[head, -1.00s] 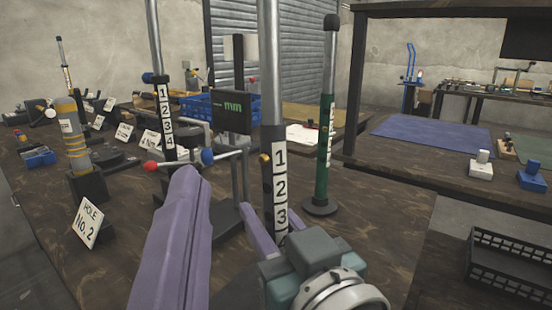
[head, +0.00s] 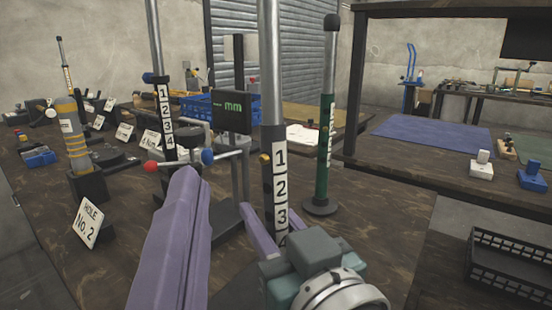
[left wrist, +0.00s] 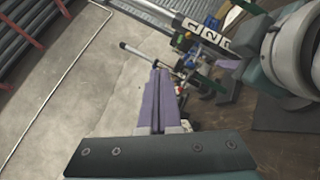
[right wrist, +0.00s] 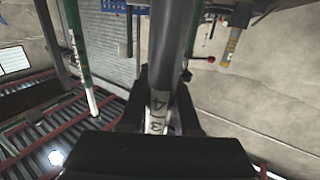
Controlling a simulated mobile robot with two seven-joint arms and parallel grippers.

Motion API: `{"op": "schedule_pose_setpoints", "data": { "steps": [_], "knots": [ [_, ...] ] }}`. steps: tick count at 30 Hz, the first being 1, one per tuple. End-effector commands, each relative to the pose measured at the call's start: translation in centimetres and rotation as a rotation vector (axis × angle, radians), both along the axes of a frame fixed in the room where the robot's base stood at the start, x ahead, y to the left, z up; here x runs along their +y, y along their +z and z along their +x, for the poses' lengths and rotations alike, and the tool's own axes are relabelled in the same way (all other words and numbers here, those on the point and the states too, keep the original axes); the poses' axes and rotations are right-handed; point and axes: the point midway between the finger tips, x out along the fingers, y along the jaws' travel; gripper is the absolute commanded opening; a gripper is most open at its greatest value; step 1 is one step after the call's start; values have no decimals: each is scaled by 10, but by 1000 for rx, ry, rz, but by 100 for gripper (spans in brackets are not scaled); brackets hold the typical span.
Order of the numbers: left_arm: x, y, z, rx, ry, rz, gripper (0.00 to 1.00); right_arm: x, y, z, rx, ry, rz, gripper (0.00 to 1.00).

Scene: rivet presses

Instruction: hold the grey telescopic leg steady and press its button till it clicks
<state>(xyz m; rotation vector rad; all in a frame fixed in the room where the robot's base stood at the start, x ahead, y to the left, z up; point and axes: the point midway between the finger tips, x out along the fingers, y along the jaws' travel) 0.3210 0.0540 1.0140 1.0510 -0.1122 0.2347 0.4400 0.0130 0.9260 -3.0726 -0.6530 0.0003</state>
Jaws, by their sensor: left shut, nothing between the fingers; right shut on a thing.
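The grey telescopic leg (head: 273,135) stands upright in the head view, with a bright upper tube and a white number strip. A small yellow button (head: 265,158) shows on its left side near the number 1. My right gripper (head: 264,230) is shut around the lower part of the leg, which also shows between its fingers in the right wrist view (right wrist: 174,45). My left gripper (head: 187,173) is shut and empty, left of the leg and apart from it. Its purple fingers lie together in the left wrist view (left wrist: 157,100). The leg's foot is hidden.
A black numbered leg (head: 165,120) stands left and a green leg (head: 325,150) right. A stand with an "mm" display (head: 232,112) and a red-and-blue-knobbed bar is behind my left gripper. A "HOLE No. 2" sign (head: 87,222) stands left. Bare tabletop lies right of the leg.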

Motion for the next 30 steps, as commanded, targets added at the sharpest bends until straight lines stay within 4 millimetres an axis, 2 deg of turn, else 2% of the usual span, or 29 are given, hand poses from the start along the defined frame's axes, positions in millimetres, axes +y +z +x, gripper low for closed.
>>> {"op": "schedule_pose_setpoints", "data": {
  "steps": [5, 9, 15, 20, 30],
  "knots": [
    [12, -13, -17, 32, -52, 117, 0, 0, 1, 0, -2, 0, 0, 0],
    [22, -22, -38, 64, -137, 262, 0, 0, 1, 0, -2, 0, 0, 0],
    [27, -26, -60, 87, -238, 397, 0, 0, 1, 0, -2, 0, 1, 0],
    [27, -26, -65, 91, -262, 426, 0, 0, 1, 0, -1, 0, 2, 0],
    [27, -26, -61, 91, -258, 425, 0, 0, 1, 0, -1, 0, 2, 0]
  ]
}}
